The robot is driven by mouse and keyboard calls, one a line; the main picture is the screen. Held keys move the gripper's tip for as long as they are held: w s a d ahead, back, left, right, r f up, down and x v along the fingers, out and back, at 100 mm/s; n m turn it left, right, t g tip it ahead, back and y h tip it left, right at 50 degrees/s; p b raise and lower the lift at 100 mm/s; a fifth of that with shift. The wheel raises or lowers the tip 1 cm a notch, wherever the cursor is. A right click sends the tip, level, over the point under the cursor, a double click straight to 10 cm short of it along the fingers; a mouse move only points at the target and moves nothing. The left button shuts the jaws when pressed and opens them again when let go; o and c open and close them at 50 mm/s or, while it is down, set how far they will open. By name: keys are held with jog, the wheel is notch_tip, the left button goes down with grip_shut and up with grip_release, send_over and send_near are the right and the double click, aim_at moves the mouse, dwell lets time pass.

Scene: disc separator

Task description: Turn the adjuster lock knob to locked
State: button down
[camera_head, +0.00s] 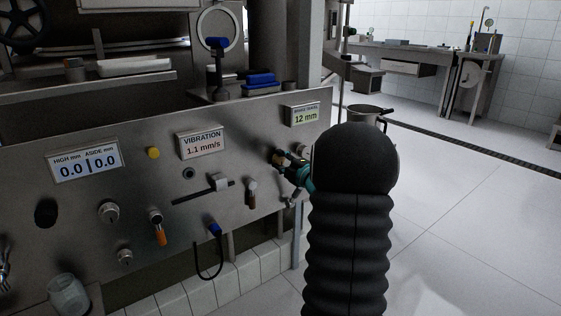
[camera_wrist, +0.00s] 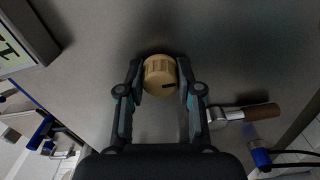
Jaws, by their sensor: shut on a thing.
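The adjuster lock knob seems to be the tan, ribbed round knob (camera_wrist: 159,76) on the grey metal panel in the wrist view. It has a dark mark on its lower right face. My gripper (camera_wrist: 161,82) has one finger on each side of the knob and is shut on it. In the head view my gripper (camera_head: 290,162) reaches the right part of the panel, below the 12 mm display (camera_head: 305,115). There my dark arm and the fingers hide the knob. No lock labels can be read.
A lever with a brown handle (camera_wrist: 264,113) sticks out right of my gripper in the wrist view. The panel (camera_head: 130,195) also bears an orange-tipped lever (camera_head: 158,228), a slider (camera_head: 217,183) and a yellow button (camera_head: 153,153). Open floor (camera_head: 460,220) lies to the right.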

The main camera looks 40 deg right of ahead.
jog(key=c, duration=0.8)
grip_release()
jog(key=shift+o, duration=0.2)
jog(key=s, duration=1.2)
